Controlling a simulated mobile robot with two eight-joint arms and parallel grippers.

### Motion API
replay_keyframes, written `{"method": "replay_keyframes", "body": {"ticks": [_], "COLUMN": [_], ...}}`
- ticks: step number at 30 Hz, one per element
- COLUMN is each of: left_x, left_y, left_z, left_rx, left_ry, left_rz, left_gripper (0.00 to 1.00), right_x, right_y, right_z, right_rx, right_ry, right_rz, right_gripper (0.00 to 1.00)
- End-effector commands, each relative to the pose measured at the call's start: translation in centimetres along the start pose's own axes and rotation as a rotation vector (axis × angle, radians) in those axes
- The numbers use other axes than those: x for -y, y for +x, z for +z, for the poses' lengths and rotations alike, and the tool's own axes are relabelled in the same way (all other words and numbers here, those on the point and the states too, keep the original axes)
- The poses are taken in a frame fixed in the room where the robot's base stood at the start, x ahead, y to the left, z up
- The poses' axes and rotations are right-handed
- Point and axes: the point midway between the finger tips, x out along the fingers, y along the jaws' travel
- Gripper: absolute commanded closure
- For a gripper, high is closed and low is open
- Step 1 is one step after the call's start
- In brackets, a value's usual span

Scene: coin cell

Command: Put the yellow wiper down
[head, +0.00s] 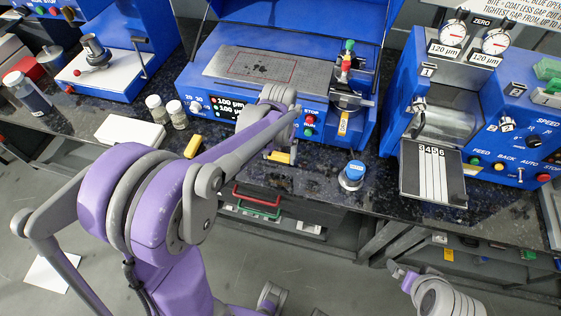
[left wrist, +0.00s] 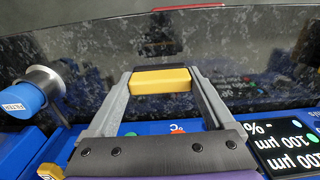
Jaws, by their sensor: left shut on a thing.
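The yellow wiper (left wrist: 160,80) is a small yellow block with a dark edge, clamped between the two fingertips of my left gripper (left wrist: 160,76) in the left wrist view. In the head view the wiper (head: 279,157) shows below my left gripper (head: 280,150), at the front of the middle blue machine. It is over the dark speckled countertop (head: 325,180) near its front edge. I cannot tell whether it touches the counter. Part of my right arm shows at the lower right of the head view, but its gripper cannot be made out.
A blue-capped jar (head: 352,175) stands right of the wiper. Left are another yellow block (head: 193,146), a white pad (head: 130,131) and two small vials (head: 166,112). The coater machine (head: 330,130) is close behind. A dark plate with pale strips (head: 434,172) lies at the right.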

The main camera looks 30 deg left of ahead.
Motion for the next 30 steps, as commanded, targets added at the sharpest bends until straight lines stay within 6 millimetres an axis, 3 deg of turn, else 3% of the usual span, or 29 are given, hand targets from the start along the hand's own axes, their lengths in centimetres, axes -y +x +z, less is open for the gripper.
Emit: {"method": "replay_keyframes", "body": {"ticks": [9, 22, 23, 24, 30], "left_x": [0.0, 0.0, 0.0, 0.0, 0.0], "left_y": [3.8, 4.6, 4.5, 4.4, 4.4], "left_z": [0.0, 0.0, 0.0, 0.0, 0.0], "left_rx": [0.0, 0.001, 0.0, 0.0, 0.0], "left_ry": [0.001, 0.0, 0.0, 0.0, 0.0], "left_rz": [0.0, 0.0, 0.0, 0.0, 0.0], "left_gripper": [0.76, 0.76, 0.08, 0.01, 0.0], "right_x": [0.0, 0.0, 0.0, 0.0, 0.0], "right_y": [0.3, 0.7, 0.6, 0.5, 0.5], "right_z": [0.2, 0.5, 0.5, 0.4, 0.4], "right_rx": [0.002, 0.004, 0.003, 0.003, 0.003], "right_ry": [0.0, 0.0, 0.0, 0.0, 0.0], "right_rz": [0.0, 0.0, 0.0, 0.0, 0.0], "right_gripper": [0.0, 0.0, 0.0, 0.0, 0.0]}}
